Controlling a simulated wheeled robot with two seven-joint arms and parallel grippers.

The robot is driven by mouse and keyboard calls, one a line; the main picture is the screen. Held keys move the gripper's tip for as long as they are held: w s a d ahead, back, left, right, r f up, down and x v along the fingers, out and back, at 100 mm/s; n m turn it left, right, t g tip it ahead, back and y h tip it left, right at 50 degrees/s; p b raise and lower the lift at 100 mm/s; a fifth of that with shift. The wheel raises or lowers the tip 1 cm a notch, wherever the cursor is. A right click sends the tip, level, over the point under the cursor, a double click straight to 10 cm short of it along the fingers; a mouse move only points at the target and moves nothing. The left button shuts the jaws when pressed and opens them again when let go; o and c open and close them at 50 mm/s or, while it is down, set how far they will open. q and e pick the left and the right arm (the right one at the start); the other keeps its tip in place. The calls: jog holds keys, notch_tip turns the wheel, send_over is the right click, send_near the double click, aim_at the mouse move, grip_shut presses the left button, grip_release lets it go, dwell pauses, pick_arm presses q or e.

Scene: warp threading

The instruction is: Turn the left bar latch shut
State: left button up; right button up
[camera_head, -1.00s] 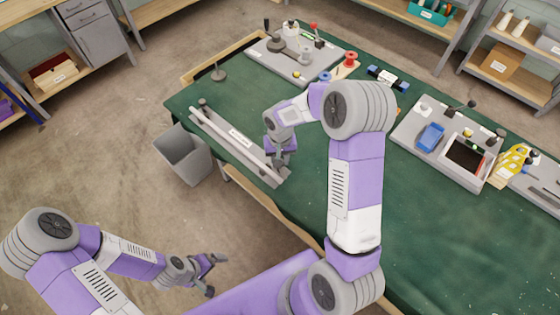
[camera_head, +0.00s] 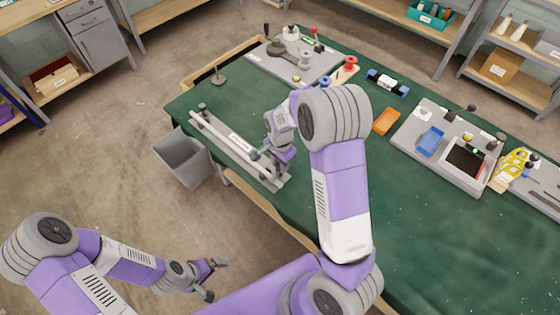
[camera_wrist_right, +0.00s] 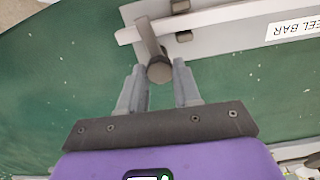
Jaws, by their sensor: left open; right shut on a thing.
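The long grey reel bar (camera_head: 217,137) with a white label lies along the left edge of the green table in the head view. Its light strip and label also show in the right wrist view (camera_wrist_right: 285,28). A latch with a flat lever and a round dark knob (camera_wrist_right: 159,69) stands by the bar there. My right gripper (camera_wrist_right: 158,75) is shut on this knob, one finger on each side. In the head view my right gripper (camera_head: 268,160) is at the bar's lower right end and partly hides the latch. My left gripper (camera_head: 215,278) is open and empty, away from the table.
A grey bin (camera_head: 183,157) stands on the floor beside the table. A grey fixture plate (camera_head: 262,62) is at the back, an orange block (camera_head: 386,121) right of my right arm, and a grey tray (camera_head: 408,133) with a blue piece further right. The table's front right is clear.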

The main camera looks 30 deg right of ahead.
jog(key=shift+m+p, duration=0.3)
jog(key=shift+m, duration=0.5)
jog(key=o, duration=1.1)
jog(key=shift+c, duration=0.2)
notch_tip(320, 180, up, 8)
jog(key=shift+f+p, duration=0.2)
jog(key=shift+p, duration=0.65)
